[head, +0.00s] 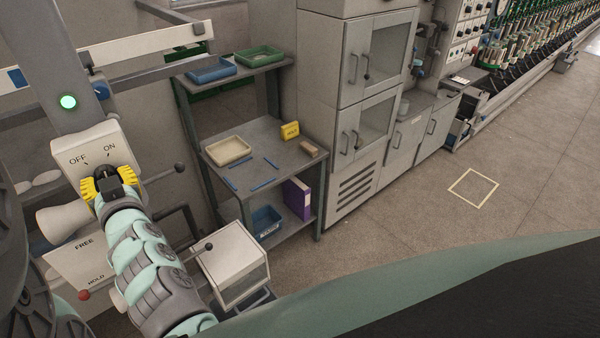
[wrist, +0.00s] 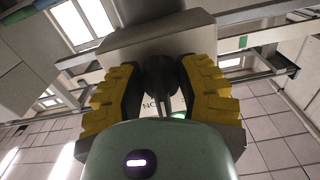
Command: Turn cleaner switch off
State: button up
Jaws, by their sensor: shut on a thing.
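The cleaner switch box (head: 92,148) is at the left of the head view, a pale box with OFF printed at left and ON at right. A green lamp (head: 68,102) glows on the post above it. My gripper (head: 110,182) is at the front of the box, its yellow fingers shut on the dark switch knob (wrist: 160,78). In the wrist view the knob sits between the two yellow pads (wrist: 162,92). The fingers hide most of the knob in the head view, so I cannot tell exactly which way it points.
Below the box are a pale cone (head: 62,218) and a FREE/HOLD plate (head: 85,262) with a red-knobbed lever. A small glass-fronted box (head: 232,262) stands right of my arm. A grey shelf table (head: 285,165) holds trays and blue rods. Open floor (head: 420,220) lies at right.

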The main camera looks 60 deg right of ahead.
jog(key=n+b, duration=0.3)
jog(key=shift+s+d+f+n, duration=0.1)
jog(key=shift+d+f+n, duration=0.15)
jog(key=shift+f+n, duration=0.05)
grip_shut()
jog(key=shift+d+r+n+b, duration=0.15)
jog(key=shift+n+b, duration=0.6)
jog(key=shift+n, duration=0.95)
jog(key=o, duration=1.1)
grip_release()
jog(key=shift+r, duration=0.1)
jog(key=shift+o, duration=0.2)
jog(key=v, duration=0.7)
jog(key=shift+s, duration=0.25)
